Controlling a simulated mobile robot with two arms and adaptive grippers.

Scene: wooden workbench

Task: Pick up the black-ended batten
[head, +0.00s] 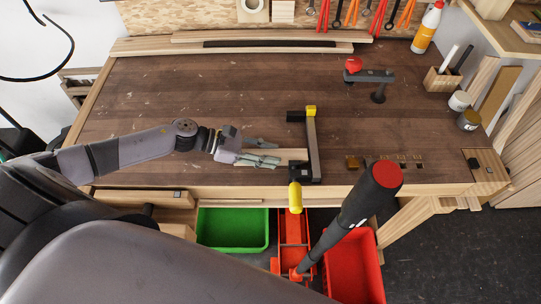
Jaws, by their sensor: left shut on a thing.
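A short pale wooden batten (293,154) lies near the front edge of the workbench, in the middle of the head view. My left gripper (278,153) reaches in from the left and is shut on this batten, its fingers covering part of it. The batten's right end meets the upright bar of a clamp (312,145) with yellow grips. I cannot tell whether the black there belongs to the batten or to the clamp. How far the batten is off the bench, if at all, is not clear. My right gripper is not in view.
Long wooden strips (135,47), one dark, lie along the back of the bench (190,85). A black holder with a red knob (353,65) stands at the back right. A green bin (232,230) and a red bin (352,265) sit below the front. The bench's left-middle is clear.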

